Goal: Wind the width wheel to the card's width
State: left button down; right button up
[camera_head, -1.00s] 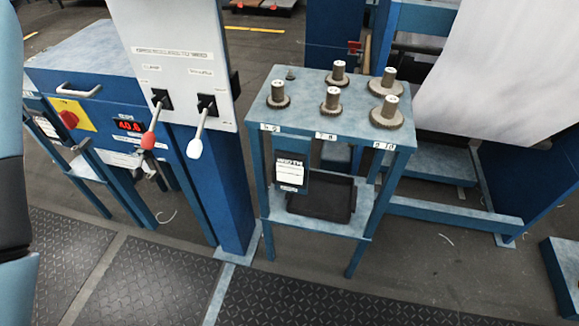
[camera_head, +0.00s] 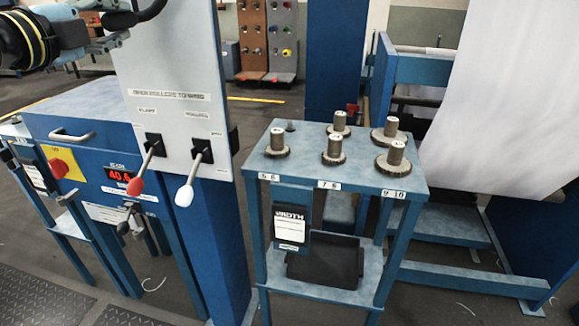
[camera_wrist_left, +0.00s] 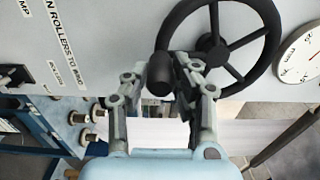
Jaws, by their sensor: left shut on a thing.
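The width wheel (camera_wrist_left: 213,50) is a black spoked handwheel on a pale panel in the left wrist view. Its dark knob (camera_wrist_left: 160,78) sits between the fingers of my left gripper (camera_wrist_left: 161,84), which is shut on it. In the head view my left gripper (camera_head: 118,22) is at the top left, by a dark curved piece of the wheel (camera_head: 150,10) that the picture edge cuts off. The width card (camera_head: 291,222) hangs on the front of a blue stand; its number is too small to read. My right gripper is not in view.
A round white dial (camera_wrist_left: 300,55) is beside the wheel; its reading is unclear. A red display (camera_head: 119,173) on the blue cabinet looks like 40.6. Red and white levers (camera_head: 186,192) project from the panel.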

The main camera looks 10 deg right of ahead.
pick_arm(q)
jog(key=c, duration=1)
grip_release()
jog(key=shift+o, duration=0.2)
jog(key=shift+s, duration=0.15)
jog(key=p+v, duration=0.1)
jog(key=v, duration=0.6)
jog(key=shift+s+a, duration=0.2)
jog(key=shift+s, duration=0.15)
jog(key=shift+r, duration=0.1)
